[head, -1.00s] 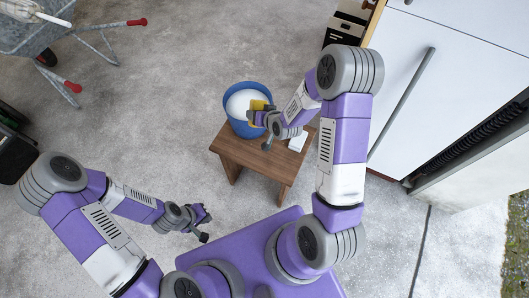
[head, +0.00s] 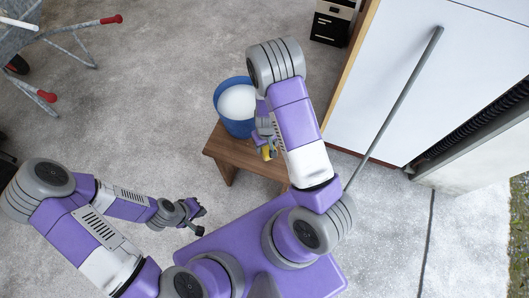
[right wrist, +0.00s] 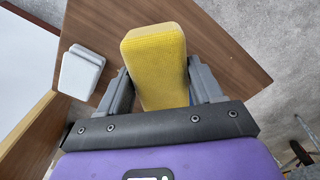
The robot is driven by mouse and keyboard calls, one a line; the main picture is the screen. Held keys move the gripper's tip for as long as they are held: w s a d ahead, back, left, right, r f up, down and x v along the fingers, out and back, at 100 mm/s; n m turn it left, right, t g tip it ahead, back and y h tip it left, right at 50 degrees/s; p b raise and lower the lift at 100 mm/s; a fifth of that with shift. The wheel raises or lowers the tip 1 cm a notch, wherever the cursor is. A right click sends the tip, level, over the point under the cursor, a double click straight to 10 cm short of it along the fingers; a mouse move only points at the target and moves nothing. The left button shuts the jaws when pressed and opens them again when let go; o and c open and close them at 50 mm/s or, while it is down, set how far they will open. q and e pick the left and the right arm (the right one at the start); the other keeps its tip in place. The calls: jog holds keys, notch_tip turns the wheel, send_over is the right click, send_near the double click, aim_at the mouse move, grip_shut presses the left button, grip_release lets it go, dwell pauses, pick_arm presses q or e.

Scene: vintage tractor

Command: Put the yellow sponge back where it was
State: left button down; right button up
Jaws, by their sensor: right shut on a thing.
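The yellow sponge (head: 267,153) is held in my right gripper (head: 264,147), over the right part of the small wooden stool (head: 233,152). In the right wrist view the sponge (right wrist: 154,58) sits between the two grey fingers, with the brown stool top (right wrist: 225,55) beyond it. I cannot tell whether the sponge touches the stool. My right arm hides part of the stool in the head view. My left gripper (head: 197,218) is empty and looks open, above the floor left of my base.
A blue bucket (head: 222,112) with white contents (head: 238,101) stands on the stool's far side. A small white block (right wrist: 80,72) lies on the stool, left of the sponge in the wrist view. A white cabinet (head: 410,90) stands right, a wheelbarrow (head: 25,30) far left.

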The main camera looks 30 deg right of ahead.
notch_tip(320, 180, down, 8)
jog(key=shift+s+r+b, duration=0.1)
jog(key=shift+r+b, duration=0.1)
jog(key=shift+b, duration=1)
jog(key=o, duration=1.2)
jog(key=shift+o, duration=0.2)
jog(key=shift+r, duration=0.15)
notch_tip(320, 180, up, 12)
jog(key=p, duration=0.4)
jog(key=shift+f+p, duration=0.2)
jog(key=shift+p, duration=0.15)
jog(key=s+a+f+m+y, duration=0.1)
jog(key=s+a+f+y, duration=0.3)
jog(key=s+a, duration=0.6)
jog(key=a, duration=0.3)
jog(key=shift+s+m+t, duration=0.25)
jog(key=shift+m+t, duration=0.05)
jog(key=shift+m, duration=0.1)
